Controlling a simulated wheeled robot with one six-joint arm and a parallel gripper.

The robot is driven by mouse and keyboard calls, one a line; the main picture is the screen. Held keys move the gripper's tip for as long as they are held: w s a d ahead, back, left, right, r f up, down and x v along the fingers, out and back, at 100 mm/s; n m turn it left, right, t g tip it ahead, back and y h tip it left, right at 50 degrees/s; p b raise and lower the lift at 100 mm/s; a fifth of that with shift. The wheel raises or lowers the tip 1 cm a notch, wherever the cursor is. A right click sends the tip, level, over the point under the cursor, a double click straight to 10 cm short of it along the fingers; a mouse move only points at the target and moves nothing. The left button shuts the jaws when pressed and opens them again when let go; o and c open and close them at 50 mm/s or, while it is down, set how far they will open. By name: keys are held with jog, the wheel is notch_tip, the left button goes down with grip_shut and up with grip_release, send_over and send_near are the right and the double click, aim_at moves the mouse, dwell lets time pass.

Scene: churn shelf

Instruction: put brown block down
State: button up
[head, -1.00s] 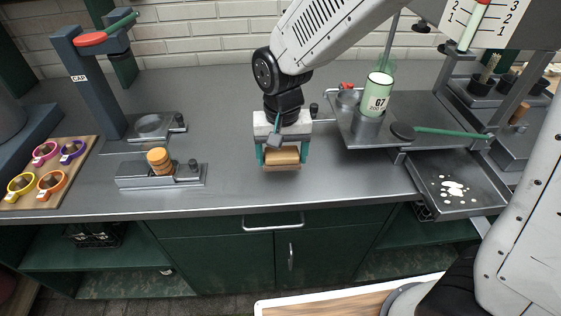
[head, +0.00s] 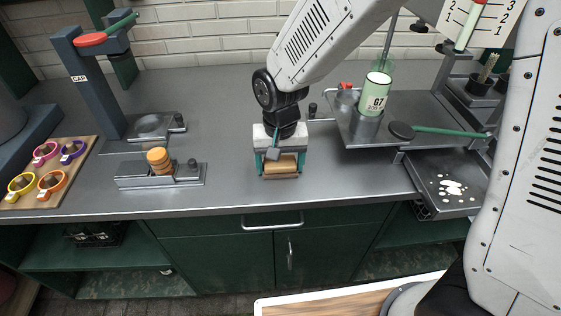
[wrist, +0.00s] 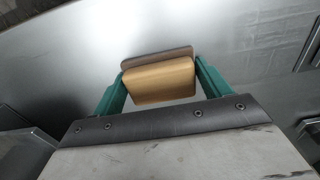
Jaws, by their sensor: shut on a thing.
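The brown block (head: 281,168) is a tan wooden piece with a darker brown strip along one side. My gripper (head: 279,166) points down over the grey counter (head: 235,150) and is shut on the block, with one teal finger at each end. In the wrist view the block (wrist: 160,80) sits between both fingers, its darker strip on the far side. The block is very low over the counter, close to its front edge. I cannot tell whether its underside touches the counter.
On the left stand a metal holder (head: 130,176) with stacked orange discs and a post marked CAP (head: 92,90). On the right are a raised metal platform (head: 385,139) with a green bottle (head: 374,95) and a spotted tray (head: 470,200). The counter around the block is clear.

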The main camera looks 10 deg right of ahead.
aim_at(281, 161)
jog(key=o, duration=1)
jog(key=shift+s+f, duration=0.3)
jog(key=shift+f, duration=0.2)
jog(key=shift+c, duration=0.2)
jog(key=shift+w+d, duration=0.1)
jog(key=shift+d, duration=0.05)
jog(key=shift+r, duration=0.1)
jog(key=shift+w+r, duration=0.15)
jog(key=shift+r, duration=0.15)
notch_tip(281, 161, up, 12)
jog(key=shift+r, duration=0.25)
jog(key=s+d+r, duration=0.3)
jog(key=s+d, duration=0.1)
jog(key=d, duration=0.3)
jog(key=s+d+r, duration=0.4)
jog(key=d, duration=0.2)
jog(key=s+d+t, duration=0.1)
jog(key=s+d, duration=0.6)
jog(key=s, duration=0.4)
jog(key=shift+d+f, duration=0.2)
jog(key=shift+d, duration=0.05)
